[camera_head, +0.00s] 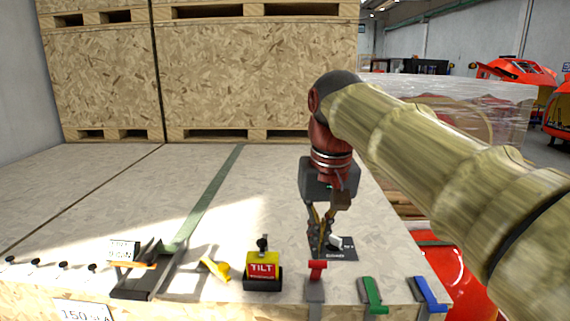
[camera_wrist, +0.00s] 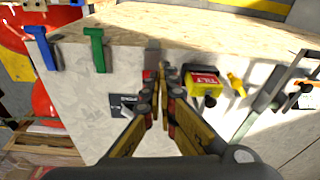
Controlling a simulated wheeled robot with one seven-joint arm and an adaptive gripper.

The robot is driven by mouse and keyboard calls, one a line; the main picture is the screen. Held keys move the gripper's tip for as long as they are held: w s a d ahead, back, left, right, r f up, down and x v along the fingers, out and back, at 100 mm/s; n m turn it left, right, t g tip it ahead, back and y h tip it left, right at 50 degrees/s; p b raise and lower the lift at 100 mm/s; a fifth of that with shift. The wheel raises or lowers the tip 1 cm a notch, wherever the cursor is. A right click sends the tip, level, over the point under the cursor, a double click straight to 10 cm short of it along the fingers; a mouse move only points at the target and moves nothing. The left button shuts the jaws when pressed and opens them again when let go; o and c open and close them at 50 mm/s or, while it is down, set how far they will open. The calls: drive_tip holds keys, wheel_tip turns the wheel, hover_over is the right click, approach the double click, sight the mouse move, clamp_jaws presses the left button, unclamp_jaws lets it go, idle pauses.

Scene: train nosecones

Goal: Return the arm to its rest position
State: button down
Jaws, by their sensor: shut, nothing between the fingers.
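My gripper (camera_head: 320,240) hangs pointing down over the right front part of the crate top, in the head view. Its fingers are shut and hold nothing. In the wrist view my gripper (camera_wrist: 160,78) shows its two fingers converging near the red-handled latch (camera_head: 317,270). The fingertips appear just behind that latch, over a dark printed card (camera_head: 345,246). I cannot tell whether they touch anything. My arm reaches in from the right side of the head view.
A yellow TILT box (camera_head: 263,268) stands left of my gripper. A green latch (camera_head: 373,293) and a blue latch (camera_head: 429,293) sit at the right front edge. A green strap (camera_head: 207,198) crosses the top to a dark ratchet (camera_head: 147,275). Tall wooden crates (camera_head: 240,80) stand behind.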

drive_tip(key=shift+t, duration=0.3)
drive_tip(key=f, duration=0.2)
drive_tip(key=f+b, duration=0.1)
drive_tip(key=f, duration=0.1)
drive_tip(key=d+f+b, duration=0.1)
drive_tip(key=f, duration=0.1)
drive_tip(key=shift+s, duration=0.1)
drive_tip(key=s+d+f+t+b, duration=0.1)
drive_tip(key=s+d+f+b, duration=0.3)
drive_tip(key=f+b, duration=0.5)
drive_tip(key=s+d+f+t+b, duration=0.1)
drive_tip(key=s+d+f+b, duration=0.3)
drive_tip(key=f, duration=1.6)
drive_tip(key=s+d+f+m+t+b, duration=0.1)
drive_tip(key=s+d+f+b, duration=0.2)
drive_tip(key=s+f+b, duration=0.7)
wheel_tip(320, 180, down, 5)
drive_tip(key=b, duration=0.4)
drive_tip(key=shift+s+d+h+b, duration=0.25)
drive_tip(key=shift+d+h+b, duration=0.05)
drive_tip(key=shift+d, duration=0.1)
